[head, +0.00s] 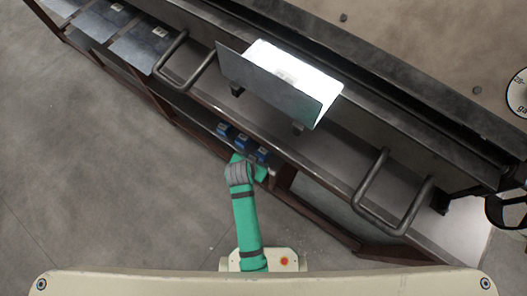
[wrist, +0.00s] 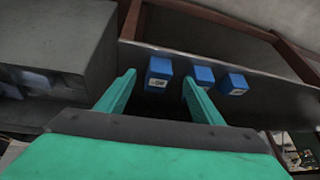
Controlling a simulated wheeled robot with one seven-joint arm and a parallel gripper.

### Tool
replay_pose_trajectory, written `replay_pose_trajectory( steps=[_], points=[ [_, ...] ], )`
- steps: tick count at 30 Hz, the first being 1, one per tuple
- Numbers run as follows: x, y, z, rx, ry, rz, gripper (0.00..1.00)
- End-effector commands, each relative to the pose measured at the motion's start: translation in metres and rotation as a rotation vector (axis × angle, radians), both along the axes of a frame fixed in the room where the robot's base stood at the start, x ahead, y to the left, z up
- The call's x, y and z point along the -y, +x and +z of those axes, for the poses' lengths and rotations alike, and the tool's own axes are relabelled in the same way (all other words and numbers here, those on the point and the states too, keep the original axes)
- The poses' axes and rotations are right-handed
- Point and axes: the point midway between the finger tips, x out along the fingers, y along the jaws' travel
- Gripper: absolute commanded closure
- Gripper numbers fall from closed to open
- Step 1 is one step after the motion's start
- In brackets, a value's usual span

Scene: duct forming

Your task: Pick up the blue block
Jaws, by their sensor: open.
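Three blue blocks sit in a row on a grey metal shelf. In the wrist view they are a left block (wrist: 158,72) with a pale label, a middle block (wrist: 204,77) and a right block (wrist: 234,83). In the head view the blocks show as a left one (head: 223,129), a middle one (head: 242,142) and a right one (head: 262,154), near the end of my green arm. My gripper (wrist: 157,84) is open and empty, its two green fingers spread. The left block appears between and beyond the fingertips; the middle block is partly behind the right finger.
A bent sheet-metal piece (head: 270,87) stands on the machine above the shelf. Curved metal handles (head: 185,62) (head: 392,192) stick out on both sides. A grey box-like part (wrist: 55,45) stands left of the fingers. Flat sheets (head: 140,47) lie on the far-left shelf. Open floor lies left of my arm.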

Motion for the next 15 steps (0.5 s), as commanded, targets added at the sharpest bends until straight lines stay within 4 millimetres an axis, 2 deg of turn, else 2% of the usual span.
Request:
replay_pose_trajectory(
  steps=[1, 3, 9, 11, 15],
  points=[
    [0.001, 0.013, 0.004, -0.020, -0.007, -0.028, 0.39],
    [0.003, 0.021, 0.007, -0.054, -0.016, -0.066, 0.39],
    [0.005, 0.032, 0.014, -0.105, -0.032, -0.127, 0.39],
    [0.007, 0.034, 0.012, -0.111, -0.034, -0.135, 0.39],
    [0.011, 0.039, -0.004, -0.116, -0.035, -0.138, 0.39]
  ],
)
